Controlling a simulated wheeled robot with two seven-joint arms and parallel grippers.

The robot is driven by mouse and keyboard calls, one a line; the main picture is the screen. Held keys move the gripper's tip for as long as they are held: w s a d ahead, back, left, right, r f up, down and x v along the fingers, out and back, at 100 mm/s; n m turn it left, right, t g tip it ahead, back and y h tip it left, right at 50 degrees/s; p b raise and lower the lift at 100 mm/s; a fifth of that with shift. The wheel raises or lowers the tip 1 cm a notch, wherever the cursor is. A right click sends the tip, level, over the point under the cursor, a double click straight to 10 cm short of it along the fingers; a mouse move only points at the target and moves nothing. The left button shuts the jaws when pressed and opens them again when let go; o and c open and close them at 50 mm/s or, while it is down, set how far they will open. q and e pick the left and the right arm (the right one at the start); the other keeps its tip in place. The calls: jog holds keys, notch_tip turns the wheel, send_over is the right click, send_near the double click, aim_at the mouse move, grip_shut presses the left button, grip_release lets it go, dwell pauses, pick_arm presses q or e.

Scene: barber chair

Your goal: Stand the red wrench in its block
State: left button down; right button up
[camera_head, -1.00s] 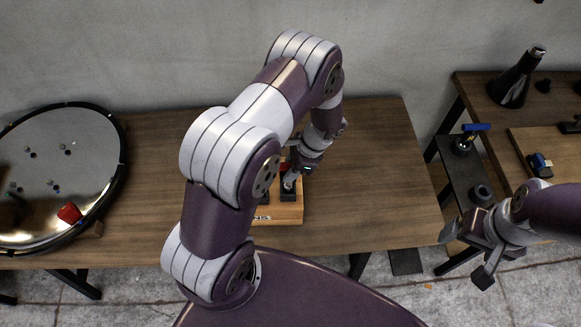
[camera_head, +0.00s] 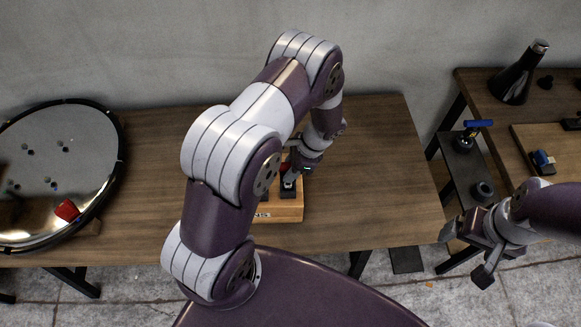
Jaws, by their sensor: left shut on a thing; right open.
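The wooden block (camera_head: 290,212) stands on the middle table, with dark holders on its top. My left gripper (camera_head: 289,178) points down at the block and is shut on the red wrench (camera_head: 284,167). Only a small red part of the wrench shows; my arm and gripper hide the rest. I cannot tell how deep the wrench sits in the block. The left part of the block is hidden behind my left arm. My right gripper (camera_head: 464,257) is open and empty, off the right end of the table above the floor.
A round mirror (camera_head: 75,135) with a red piece (camera_head: 67,211) at its lower edge lies at the left. A dark narrow stand (camera_head: 460,170) with a blue-handled tool (camera_head: 478,123) and a second table (camera_head: 480,90) with a dark cone are at the right. The table's right half is clear.

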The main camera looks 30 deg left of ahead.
pick_arm(q)
jog(key=shift+f, duration=0.25)
jog(key=c, duration=0.8)
grip_release()
